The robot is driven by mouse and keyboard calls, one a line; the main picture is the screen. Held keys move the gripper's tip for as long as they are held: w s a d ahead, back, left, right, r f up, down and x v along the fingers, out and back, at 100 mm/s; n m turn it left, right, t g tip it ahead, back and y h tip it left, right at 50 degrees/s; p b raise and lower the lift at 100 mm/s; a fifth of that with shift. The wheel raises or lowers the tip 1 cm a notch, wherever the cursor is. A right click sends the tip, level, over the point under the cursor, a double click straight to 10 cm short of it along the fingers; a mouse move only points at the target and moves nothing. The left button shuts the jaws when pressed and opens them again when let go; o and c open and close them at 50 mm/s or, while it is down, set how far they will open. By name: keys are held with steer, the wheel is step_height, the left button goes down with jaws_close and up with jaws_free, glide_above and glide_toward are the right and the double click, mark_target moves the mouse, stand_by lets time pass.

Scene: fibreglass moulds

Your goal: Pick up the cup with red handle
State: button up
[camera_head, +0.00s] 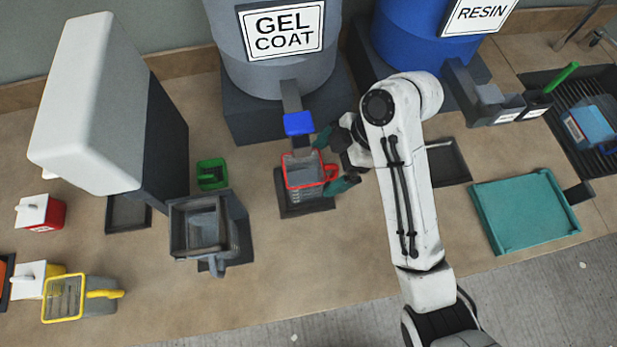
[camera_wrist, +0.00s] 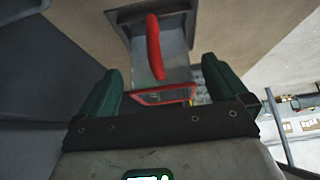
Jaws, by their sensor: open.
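The cup with the red handle (camera_head: 303,178) has a red rim and a clear body. It stands on a dark tray below the blue-tipped tap of the grey GEL COAT drum. Its red handle (camera_head: 331,172) points right, towards my gripper (camera_head: 335,160). My gripper is open, with green fingertips on either side of the handle end. In the wrist view, the red handle (camera_wrist: 155,47) shows beyond the fingertips and the red rim (camera_wrist: 165,97) lies between the fingers of my gripper (camera_wrist: 163,86). I cannot tell whether the fingers touch the cup.
The GEL COAT drum (camera_head: 265,62) and its blue tap (camera_head: 298,124) stand close behind the cup. A blue RESIN drum (camera_head: 430,35) is behind my arm. A teal tray (camera_head: 525,210) lies right.

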steer(key=b+x, duration=0.3)
steer(key=shift+s+a+f, duration=0.1)
steer(key=shift+a+f, duration=0.05)
steer(key=shift+a, duration=0.2)
steer(key=shift+x, duration=0.8)
steer(key=shift+c, duration=0.4)
steer(key=c, duration=1)
steer(key=shift+c, duration=0.2)
steer(key=shift+r, duration=0.65)
steer(key=s+d+p, duration=0.1)
steer(key=s, duration=0.4)
steer(key=s+d+p, duration=0.2)
steer(key=s, duration=0.3)
steer(key=s+d+p, duration=0.1)
steer(key=s, duration=0.5)
steer(key=shift+d+r, duration=0.1)
steer(key=shift+d, duration=0.1)
steer(key=shift+s+d, duration=0.25)
steer(key=shift+s, duration=0.35)
